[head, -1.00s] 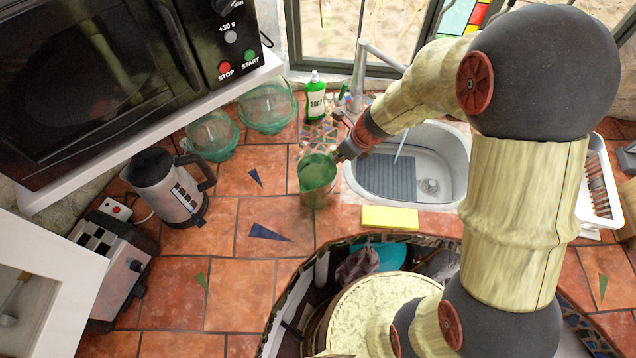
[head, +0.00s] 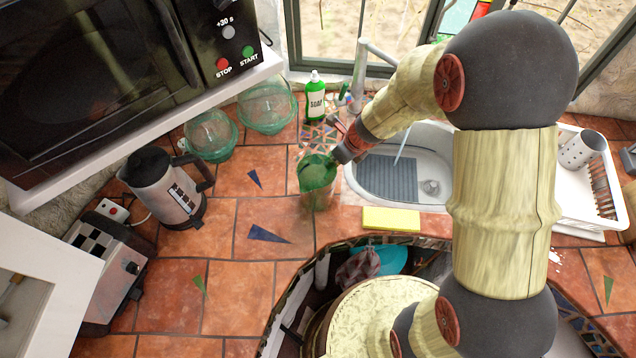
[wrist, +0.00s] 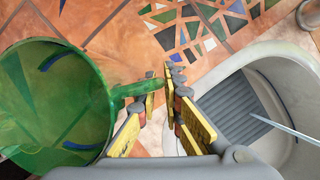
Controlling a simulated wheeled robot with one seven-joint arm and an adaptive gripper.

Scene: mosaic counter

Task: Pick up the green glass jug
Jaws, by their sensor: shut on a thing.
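The green glass jug (head: 317,174) is on or just above the tiled counter, left of the sink; I cannot tell whether its base touches the tiles. It looks upright. My gripper (head: 338,154) reaches it from the right. In the wrist view the jug (wrist: 100,72) fills the left side, with its open rim facing the camera. Its handle juts right between the yellow-padded fingers of my gripper (wrist: 163,82), which are shut on it. The lower part of the handle is hidden by the fingers.
The sink (head: 440,150) lies right of the jug, with a yellow sponge (head: 391,218) at its front. A green soap bottle (head: 315,97) stands behind. Glass bowls (head: 211,134) and a kettle (head: 170,190) stand to the left. The counter's curved front edge is close.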

